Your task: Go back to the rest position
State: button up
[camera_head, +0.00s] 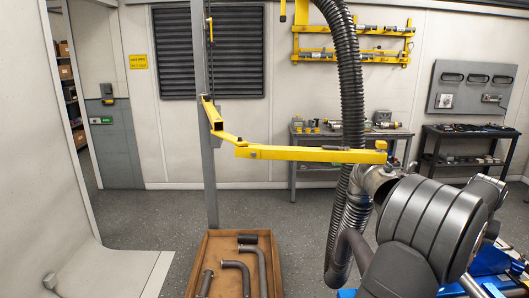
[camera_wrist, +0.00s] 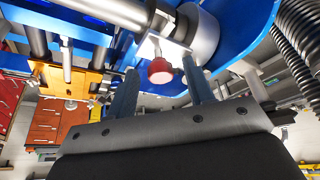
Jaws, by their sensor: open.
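My gripper (camera_wrist: 161,66) shows in the wrist view with its two blue-grey fingers apart. A red round-ended part (camera_wrist: 160,72) appears between the fingertips in the picture, below a blue structure (camera_wrist: 240,40). Nothing is seen clamped by the fingers, and I cannot tell how far the red part is from them. In the head view my gripper cannot be made out; large dark grey rounded bodies fill the lower right.
A yellow jointed boom (camera_head: 310,154) on a grey post (camera_head: 203,120) crosses the middle. A ribbed black hose (camera_head: 347,80) hangs beside it. A wooden crate (camera_head: 193,270) with bent pipes stands on the floor. Benches (camera_head: 300,160) line the back wall.

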jog(key=shift+r, duration=0.4)
jog(key=v, duration=1.8)
jog(key=x, duration=1.9)
jog(key=shift+s+a+f, duration=0.2)
jog(key=shift+f, duration=0.05)
jog(key=v, duration=1.7)
jog(key=s+d+f+n+g+y, duration=0.1)
jog(key=s+d+f+g, duration=0.1)
jog(key=s+f, duration=0.3)
jog(key=s+d+f+n+g+y, duration=0.1)
jog(key=s+d+f+g+y, duration=0.1)
jog(key=s+f, duration=0.4)
jog(key=s+d+f+n+g+y, duration=0.1)
jog(key=s+d+f+n+g, duration=0.1)
jog(key=s+f, duration=0.3)
jog(key=shift+s+f+g+y, duration=0.4)
jog(key=shift+s+g, duration=0.1)
jog(key=shift+g, duration=0.1)
jog(key=shift+d+r, duration=0.1)
jog(key=shift+r, duration=0.3)
jog(key=shift+v, duration=1.5)
jog(key=shift+f, duration=0.1)
